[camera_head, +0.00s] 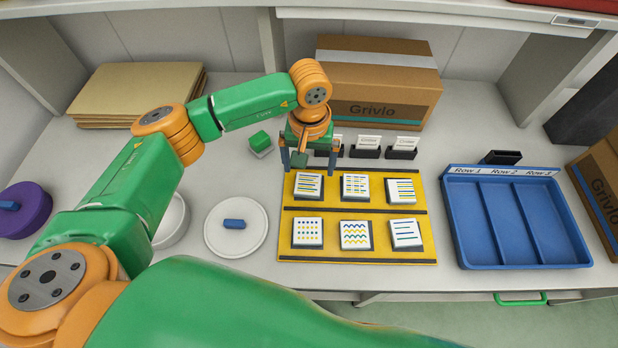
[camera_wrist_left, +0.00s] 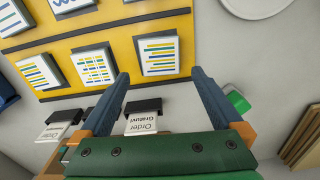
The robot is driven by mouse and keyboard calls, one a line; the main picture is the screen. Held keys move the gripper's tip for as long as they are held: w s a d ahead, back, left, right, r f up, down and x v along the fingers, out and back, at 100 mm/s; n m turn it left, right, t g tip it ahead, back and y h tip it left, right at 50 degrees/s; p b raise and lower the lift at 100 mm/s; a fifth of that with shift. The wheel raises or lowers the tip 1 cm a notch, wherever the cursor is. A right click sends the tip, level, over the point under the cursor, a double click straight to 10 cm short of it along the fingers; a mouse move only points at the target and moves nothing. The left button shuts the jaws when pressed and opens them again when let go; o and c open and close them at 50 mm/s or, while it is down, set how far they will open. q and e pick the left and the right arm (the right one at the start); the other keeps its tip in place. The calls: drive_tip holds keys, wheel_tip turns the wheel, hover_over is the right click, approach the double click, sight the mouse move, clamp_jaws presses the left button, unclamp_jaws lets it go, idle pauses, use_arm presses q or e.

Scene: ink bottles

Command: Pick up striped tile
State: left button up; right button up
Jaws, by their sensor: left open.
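A yellow board (camera_head: 431,216) holds tiles in two rows of three. The back-row tiles at left (camera_head: 309,186), middle (camera_head: 355,187) and right (camera_head: 402,191) bear lines in blue and yellow. The front row has a dotted tile (camera_head: 307,232), a wavy-line tile (camera_head: 355,235) and a tile with a few straight stripes (camera_head: 406,234). My left gripper (camera_head: 310,168) is open and empty at the board's back-left edge, by the back-left tile. In the left wrist view that striped tile (camera_wrist_left: 159,55) lies just beyond the spread fingers (camera_wrist_left: 161,73). My right gripper is out of view.
Black card holders (camera_head: 403,153) with white cards stand behind the board, before a cardboard box (camera_head: 378,85). A blue tray (camera_head: 450,212) with row labels is at right.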

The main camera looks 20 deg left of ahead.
sight(308, 182)
use_arm(q)
drive_tip(key=f, duration=0.1)
drive_tip(key=f+p, duration=0.1)
drive_tip(key=f, duration=0.2)
drive_tip(key=shift+s+f+p, duration=0.2)
drive_tip(key=shift+s+p, duration=0.1)
drive_tip(key=shift+p, duration=0.1)
drive_tip(key=shift+w+a+f, duration=0.1)
drive_tip(key=shift+w+f, duration=0.05)
drive_tip(key=shift+f, duration=0.15)
drive_tip(key=shift+r, duration=0.1)
drive_tip(key=c, duration=1.4)
